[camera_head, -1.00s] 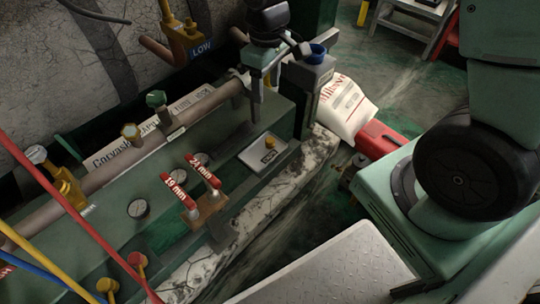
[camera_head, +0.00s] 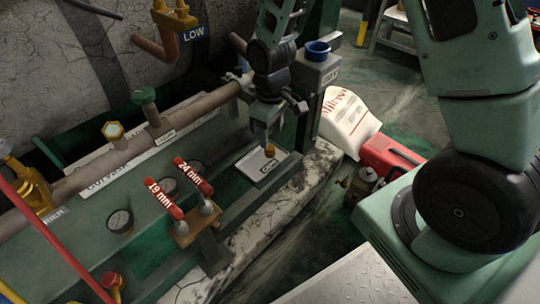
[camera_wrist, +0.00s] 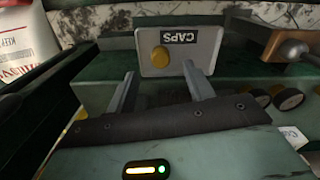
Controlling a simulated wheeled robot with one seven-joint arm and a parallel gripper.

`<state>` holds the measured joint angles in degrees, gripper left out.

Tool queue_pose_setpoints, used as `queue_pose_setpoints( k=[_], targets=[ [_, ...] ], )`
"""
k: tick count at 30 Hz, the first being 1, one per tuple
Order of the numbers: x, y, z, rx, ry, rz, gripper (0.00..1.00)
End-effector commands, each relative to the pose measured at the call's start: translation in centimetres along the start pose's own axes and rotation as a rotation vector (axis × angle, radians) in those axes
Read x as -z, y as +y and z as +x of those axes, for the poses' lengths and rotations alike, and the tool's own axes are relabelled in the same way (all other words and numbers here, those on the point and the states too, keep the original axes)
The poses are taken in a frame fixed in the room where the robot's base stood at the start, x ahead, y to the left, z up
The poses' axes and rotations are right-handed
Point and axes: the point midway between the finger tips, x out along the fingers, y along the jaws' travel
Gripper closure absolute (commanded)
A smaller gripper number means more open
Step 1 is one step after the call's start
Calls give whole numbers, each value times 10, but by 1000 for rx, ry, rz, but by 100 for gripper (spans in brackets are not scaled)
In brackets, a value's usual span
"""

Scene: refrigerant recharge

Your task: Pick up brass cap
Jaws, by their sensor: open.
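The brass cap (camera_head: 270,149) is a small round yellow-gold piece on a pale tray (camera_head: 249,165) labelled CAPS. In the wrist view the brass cap (camera_wrist: 160,57) lies on the left part of the tray (camera_wrist: 209,38), beside the label. My gripper (camera_head: 267,139) is close above the tray in the head view, with a finger near the cap. In the wrist view my gripper (camera_wrist: 158,68) is open and empty, its two fingers pointing toward the tray with the cap showing between and beyond their tips. The exact gap to the cap is unclear.
A wooden block (camera_head: 206,222) with red-handled 19 mm and 24 mm tools stands left of the tray. A grey box with a blue cup (camera_head: 317,50) is behind right. A brown pipe (camera_head: 116,158) with valves runs behind. A white sack (camera_head: 347,117) lies right.

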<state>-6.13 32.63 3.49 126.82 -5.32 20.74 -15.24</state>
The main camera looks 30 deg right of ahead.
Motion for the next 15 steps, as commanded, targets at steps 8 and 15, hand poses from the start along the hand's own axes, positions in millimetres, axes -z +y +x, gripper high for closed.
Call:
queue_pose_setpoints(
  k=[8,15],
  targets=[
    [2,0,18,0,1,0,48],
    [5,0,52,0,0,1,48]
  ],
)
